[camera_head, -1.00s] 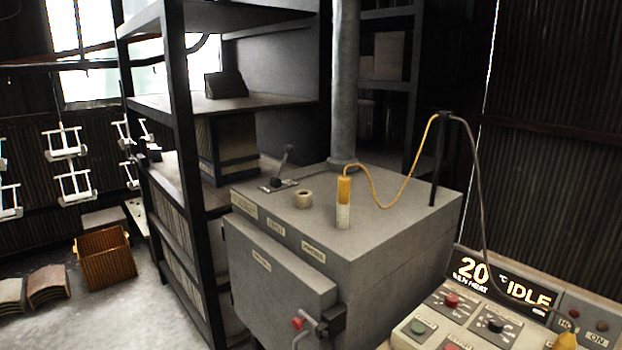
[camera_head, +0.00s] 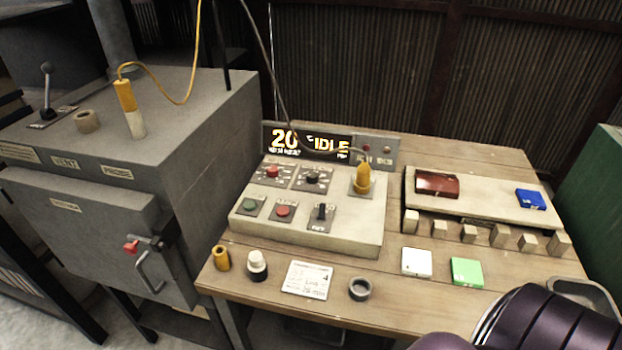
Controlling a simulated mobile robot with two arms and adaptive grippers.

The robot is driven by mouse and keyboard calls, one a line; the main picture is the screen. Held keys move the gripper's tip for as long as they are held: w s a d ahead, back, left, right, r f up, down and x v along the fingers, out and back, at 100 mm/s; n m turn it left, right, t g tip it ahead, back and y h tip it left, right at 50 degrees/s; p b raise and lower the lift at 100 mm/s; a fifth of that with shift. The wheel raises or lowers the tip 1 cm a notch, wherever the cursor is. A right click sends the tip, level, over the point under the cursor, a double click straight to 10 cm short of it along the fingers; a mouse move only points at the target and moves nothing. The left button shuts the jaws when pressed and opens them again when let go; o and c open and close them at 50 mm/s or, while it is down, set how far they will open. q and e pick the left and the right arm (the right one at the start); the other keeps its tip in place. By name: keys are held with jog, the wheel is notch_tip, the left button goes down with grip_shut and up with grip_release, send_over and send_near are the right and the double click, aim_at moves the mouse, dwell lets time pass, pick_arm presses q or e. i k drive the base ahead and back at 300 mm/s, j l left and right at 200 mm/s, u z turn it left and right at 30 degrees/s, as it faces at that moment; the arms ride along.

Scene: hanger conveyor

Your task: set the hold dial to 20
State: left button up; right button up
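The control panel (camera_head: 340,236) stands on the wooden bench in the middle of the view. It has two dials on its upper row: a red-knobbed dial (camera_head: 273,171) and a black-knobbed dial (camera_head: 313,177). Their labels and scale marks are too small to read, so I cannot tell which is the hold dial or where it points. The display (camera_head: 308,142) behind them reads 20 °C and IDLE. Neither gripper shows; only a dark purple part, which looks like my own arm, is at the lower right.
The panel also has a green button (camera_head: 249,204), a red button (camera_head: 283,211), a black lever switch (camera_head: 321,213) and a yellow plug (camera_head: 362,180) with a cable. The grey oven (camera_head: 190,150) stands left. Small items, including a card (camera_head: 307,280), line the bench front.

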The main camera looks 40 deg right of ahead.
aim_at(312, 177)
jog(key=k+l+z, duration=0.1)
jog(key=l+z, duration=0.15)
jog(key=z, duration=0.15)
jog(key=l+z, duration=0.35)
jog(key=k+l+z, duration=0.1)
jog(key=z, duration=0.3)
jog(key=l+z, duration=0.35)
